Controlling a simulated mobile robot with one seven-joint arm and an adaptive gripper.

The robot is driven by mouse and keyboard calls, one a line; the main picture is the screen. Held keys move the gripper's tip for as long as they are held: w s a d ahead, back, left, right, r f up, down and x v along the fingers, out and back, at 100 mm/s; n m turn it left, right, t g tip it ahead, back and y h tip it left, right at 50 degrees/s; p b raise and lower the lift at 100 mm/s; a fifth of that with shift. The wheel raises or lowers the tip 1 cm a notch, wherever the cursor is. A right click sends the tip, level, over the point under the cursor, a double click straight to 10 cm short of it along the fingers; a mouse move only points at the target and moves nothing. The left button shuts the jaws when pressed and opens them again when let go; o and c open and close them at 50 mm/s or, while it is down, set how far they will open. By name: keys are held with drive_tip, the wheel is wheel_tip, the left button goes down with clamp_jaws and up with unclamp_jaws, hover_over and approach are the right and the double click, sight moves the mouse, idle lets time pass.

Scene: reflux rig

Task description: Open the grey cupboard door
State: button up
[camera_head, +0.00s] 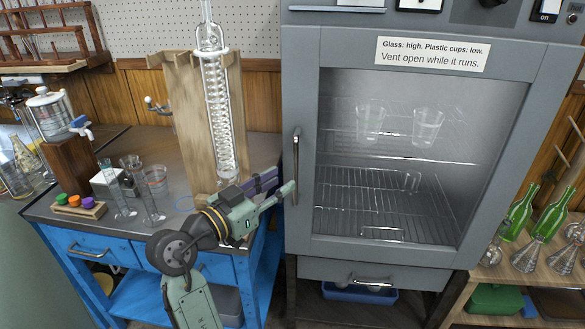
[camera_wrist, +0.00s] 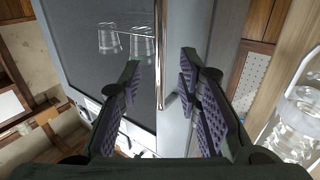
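The grey cupboard door (camera_head: 306,240) has a large glass pane and looks shut. Its upright metal bar handle (camera_head: 296,155) is on the left side of the door. My gripper (camera_head: 281,187) is at the lower end of the handle, pointing at the door. In the wrist view my gripper (camera_wrist: 160,82) is open, with purple ridged pads on both fingers. The handle (camera_wrist: 159,50) appears between the two fingers, with a gap on each side. I cannot tell how deep it lies between them.
Two clear cups (camera_head: 428,125) stand on a wire rack inside the cupboard. Left of it, a glass condenser (camera_head: 216,100) stands against a wooden stand on the blue bench (camera_head: 110,248). Green bottles (camera_head: 518,212) and flasks are at right. A drawer (camera_head: 375,275) is below the door.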

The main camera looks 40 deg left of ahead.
drive_tip(key=w+p, duration=0.1)
drive_tip(key=w, duration=0.5)
drive_tip(key=shift+w+d, duration=0.1)
clamp_jaws()
idle(0.7)
